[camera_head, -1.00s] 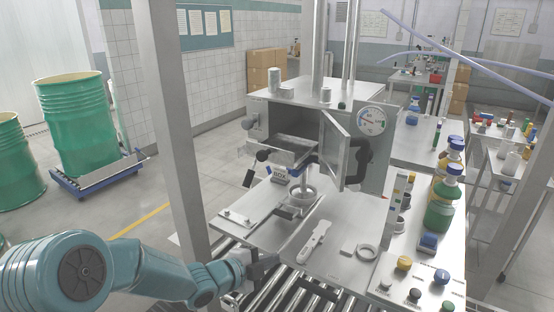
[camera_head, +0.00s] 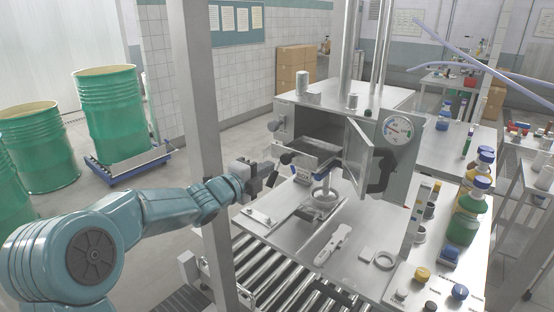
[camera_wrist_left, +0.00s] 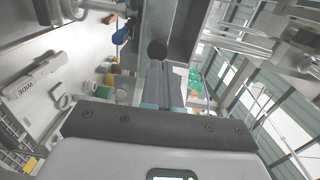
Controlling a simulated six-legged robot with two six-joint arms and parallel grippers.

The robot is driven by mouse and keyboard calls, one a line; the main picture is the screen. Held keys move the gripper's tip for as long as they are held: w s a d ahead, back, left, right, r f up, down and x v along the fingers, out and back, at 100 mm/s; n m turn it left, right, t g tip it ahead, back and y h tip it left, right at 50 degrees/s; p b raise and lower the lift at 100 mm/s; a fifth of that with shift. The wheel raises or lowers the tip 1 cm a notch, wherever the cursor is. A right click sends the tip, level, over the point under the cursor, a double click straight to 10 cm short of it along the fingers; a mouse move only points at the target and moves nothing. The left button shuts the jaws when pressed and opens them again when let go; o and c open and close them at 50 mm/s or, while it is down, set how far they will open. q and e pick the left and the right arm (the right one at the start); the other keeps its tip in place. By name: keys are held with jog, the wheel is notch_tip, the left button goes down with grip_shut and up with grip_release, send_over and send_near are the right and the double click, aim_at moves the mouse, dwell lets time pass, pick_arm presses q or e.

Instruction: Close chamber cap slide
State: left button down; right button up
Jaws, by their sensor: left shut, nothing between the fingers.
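The chamber (camera_head: 399,155) is a metal box with its door (camera_head: 359,158) swung open. A metal slide tray (camera_head: 312,150) sticks out of the opening. A black knob (camera_head: 286,158) shows at its left front. My left gripper (camera_head: 277,170) is shut and empty, close to this knob at the left of the tray. In the left wrist view a round black knob (camera_wrist_left: 157,50) shows just ahead of the shut fingers (camera_wrist_left: 163,80); I cannot tell if they touch. My right gripper is not in view.
A gauge (camera_head: 397,129) is on the chamber's right face. A post (camera_head: 207,120) stands left of my gripper. Rollers (camera_head: 285,280) lie below, and green drums (camera_head: 110,115) stand at the left.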

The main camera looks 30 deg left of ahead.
aim_at(284, 159)
pick_arm(q)
jog(key=w, duration=0.2)
jog(key=w+p, duration=0.1)
jog(key=w, duration=0.1)
jog(key=shift+d, duration=0.35)
jog(key=shift+w+a+f, duration=0.1)
jog(key=shift+w+f, duration=0.05)
jog(key=shift+w, duration=0.1)
jog(key=shift+w, duration=0.2)
